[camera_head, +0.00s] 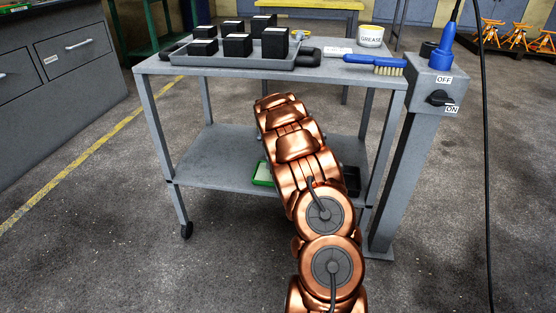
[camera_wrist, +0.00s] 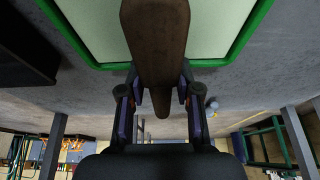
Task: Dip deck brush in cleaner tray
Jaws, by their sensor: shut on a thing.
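The cleaner tray has a green rim and a pale surface inside. In the head view the tray (camera_head: 262,183) sits on the trolley's lower shelf, partly hidden by my arm. In the wrist view the tray (camera_wrist: 250,32) fills the top of the picture. My gripper (camera_wrist: 160,98) is shut on the brown deck brush (camera_wrist: 155,40), which extends across the tray in that view. I cannot tell whether the brush touches the liquid or hangs above it. The bristles do not show. My gripper and the brush are hidden behind my arm in the head view.
A black bin (camera_head: 352,180) stands right of the tray on the lower shelf (camera_head: 215,158). The trolley top (camera_head: 165,64) overhangs it and holds a tray of black blocks (camera_head: 225,60), a blue brush (camera_head: 375,64) and a grease tub (camera_head: 370,36). A switch post (camera_head: 400,170) stands right.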

